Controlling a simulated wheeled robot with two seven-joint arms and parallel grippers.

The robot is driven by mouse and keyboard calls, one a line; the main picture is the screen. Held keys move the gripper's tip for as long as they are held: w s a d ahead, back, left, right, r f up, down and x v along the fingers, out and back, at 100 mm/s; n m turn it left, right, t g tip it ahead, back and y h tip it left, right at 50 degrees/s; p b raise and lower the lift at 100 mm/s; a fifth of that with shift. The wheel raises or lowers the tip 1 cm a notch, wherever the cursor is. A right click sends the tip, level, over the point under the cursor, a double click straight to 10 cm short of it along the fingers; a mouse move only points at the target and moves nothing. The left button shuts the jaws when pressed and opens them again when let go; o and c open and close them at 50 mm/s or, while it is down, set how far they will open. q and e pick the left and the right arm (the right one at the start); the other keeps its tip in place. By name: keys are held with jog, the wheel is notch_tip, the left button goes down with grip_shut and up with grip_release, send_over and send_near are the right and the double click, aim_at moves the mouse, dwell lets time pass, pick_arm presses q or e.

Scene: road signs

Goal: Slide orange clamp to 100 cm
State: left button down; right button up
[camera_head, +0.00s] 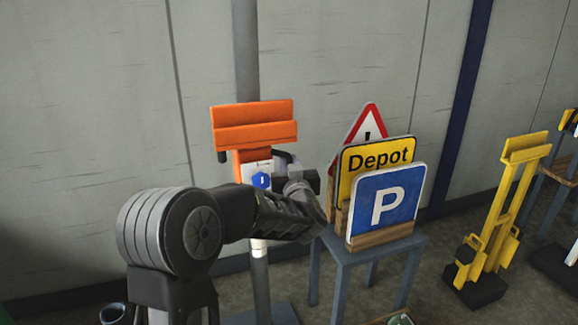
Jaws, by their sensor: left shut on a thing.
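The orange clamp (254,127) sits on a grey upright pole (245,50) in front of the wall. It has a wide orange top bracket and an orange body below, with a pale plate bearing a blue hexagonal mark (261,180). My left gripper (283,156) is at the clamp's right side, shut on part of it; the exact grip point is small and dark. My left arm covers the pole just below the clamp. A pale band (258,246) shows on the pole under my arm. No readable 100 cm mark shows. My right gripper is out of view.
A grey-blue stool (343,252) right of the pole bears a wooden rack with a blue P sign (387,205), a yellow Depot sign (376,157) and a red-edged triangular sign (368,118). A yellow stand (507,200) is farther right. A bucket (113,314) is lower left.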

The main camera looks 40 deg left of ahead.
pick_arm(q)
jog(key=c, duration=1.4)
grip_release()
jog(key=shift+f, duration=0.3)
jog(key=shift+o, duration=0.2)
jog(key=shift+s+d, duration=0.15)
jog(key=v, duration=0.7)
jog(key=shift+s+d, duration=0.2)
